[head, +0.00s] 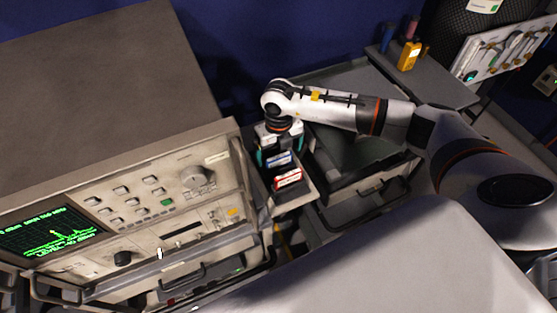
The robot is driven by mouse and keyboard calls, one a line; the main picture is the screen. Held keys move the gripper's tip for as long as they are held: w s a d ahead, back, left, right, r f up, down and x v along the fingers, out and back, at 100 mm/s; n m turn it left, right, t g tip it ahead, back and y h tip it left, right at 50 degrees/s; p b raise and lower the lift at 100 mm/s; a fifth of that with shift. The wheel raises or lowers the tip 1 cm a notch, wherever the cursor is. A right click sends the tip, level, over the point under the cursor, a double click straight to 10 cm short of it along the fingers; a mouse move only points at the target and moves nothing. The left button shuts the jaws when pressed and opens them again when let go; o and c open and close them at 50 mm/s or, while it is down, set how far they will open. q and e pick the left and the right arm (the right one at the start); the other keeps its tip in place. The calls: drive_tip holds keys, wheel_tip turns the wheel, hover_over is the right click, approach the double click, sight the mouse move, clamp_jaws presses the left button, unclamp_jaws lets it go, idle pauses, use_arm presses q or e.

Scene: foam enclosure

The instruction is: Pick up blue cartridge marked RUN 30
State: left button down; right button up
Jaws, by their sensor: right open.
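A blue cartridge (279,161) with a white label sits in a small grey tray (300,194) beside the instrument cabinet. Its label is too small to read. A red cartridge (288,179) with a white label lies in front of it in the same tray. My right gripper (279,154) points down over the back of the tray. Its teal-tipped fingers are apart, around or just behind the blue cartridge; I cannot tell whether they touch it. The gripper hides the back of the tray. My left gripper is out of view.
A large instrument cabinet (110,80) with a green-trace screen (48,233) fills the left, close to the tray. A dark case (350,140) stands right of the tray under my right arm. A yellow device (409,56) stands on a grey surface at the back right.

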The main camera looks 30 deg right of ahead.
sight(279, 156)
drive_tip(key=shift+f+p, duration=0.3)
drive_tip(key=shift+f, duration=1.35)
drive_tip(key=c, duration=1.1)
